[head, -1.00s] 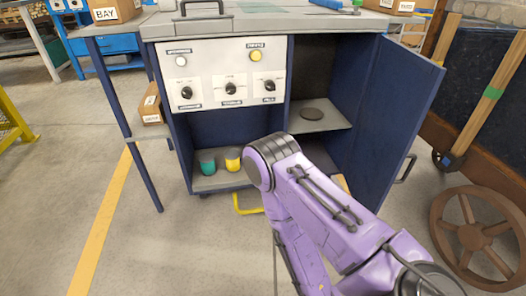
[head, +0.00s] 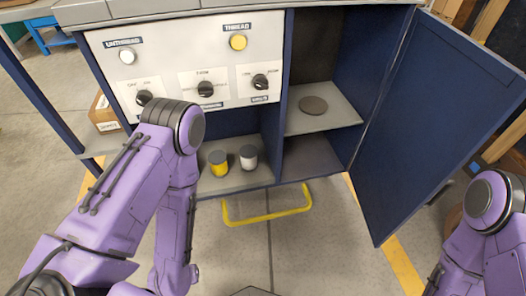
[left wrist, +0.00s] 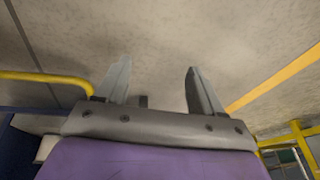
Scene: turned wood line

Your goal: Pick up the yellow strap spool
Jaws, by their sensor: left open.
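The yellow strap spool (head: 218,162) stands upright on the lower shelf (head: 240,182) of the blue cabinet, left of a white spool (head: 248,157), in the head view. My left arm rises just left of it and hides the shelf's left part. My left gripper shows only in the left wrist view (left wrist: 158,88); its two grey fingers are apart with nothing between them, in front of bare concrete floor. No spool shows in that view. My right arm is at the head view's right edge, and its gripper is out of view.
A yellow bar (head: 265,217) juts out low in front of the cabinet. The open blue door (head: 440,110) stands at the right. A dark disc (head: 313,105) lies on the upper right shelf. The control panel (head: 188,65) is above the spools. A box (head: 104,115) sits at left.

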